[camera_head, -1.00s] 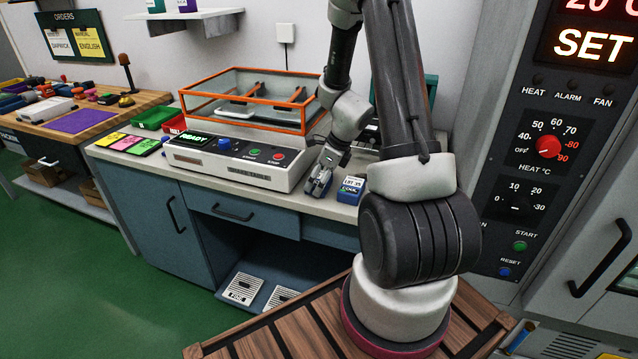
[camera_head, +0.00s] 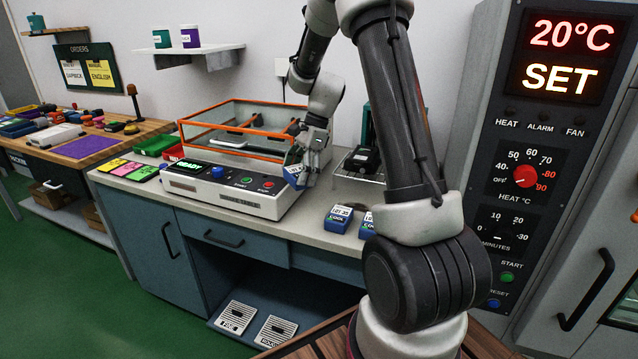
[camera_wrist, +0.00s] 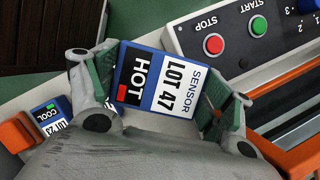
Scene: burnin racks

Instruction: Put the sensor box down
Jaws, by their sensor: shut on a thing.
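In the head view my gripper (camera_head: 304,165) holds the box (camera_head: 293,175) tilted, above the right end of the grey console (camera_head: 230,190). The box appears raised off the counter. Its underside is hidden.
Two blue boxes marked cool, one (camera_head: 339,219) in clear view and one (camera_head: 366,225) partly behind my arm, stand on the counter. An orange-framed clear enclosure (camera_head: 240,152) stands behind the console. A wire rack (camera_head: 352,175) holds a dark object. The counter front (camera_head: 290,222) is clear.

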